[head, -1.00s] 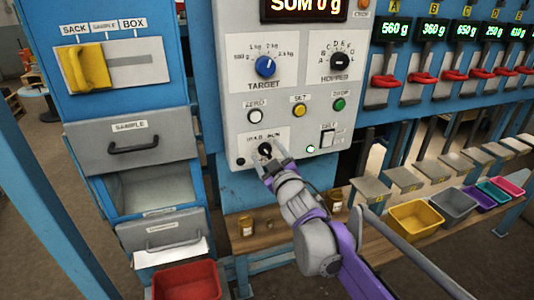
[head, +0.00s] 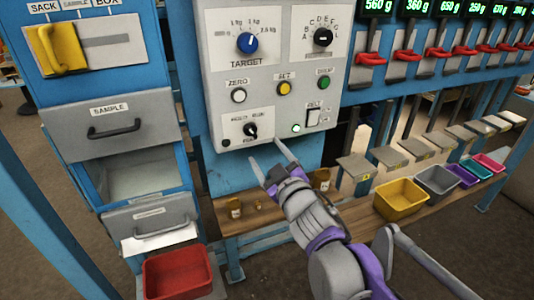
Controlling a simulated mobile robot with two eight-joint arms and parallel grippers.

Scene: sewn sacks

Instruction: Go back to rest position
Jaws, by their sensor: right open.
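My right gripper (head: 268,160) is open and empty, just below the grey control panel (head: 222,65). Its fingers are spread apart below the small black mode switch (head: 251,130) and clear of it. The panel also carries a blue target knob (head: 247,43), a black hopper knob (head: 322,38), and zero, set and drop buttons. A small light (head: 296,128) glows at the lower right of the panel. My left gripper is not in the picture.
A blue cabinet with a sample drawer (head: 115,131) stands left, a red bin (head: 178,275) below it. A yellow bin (head: 400,200) and other coloured bins line the right bench.

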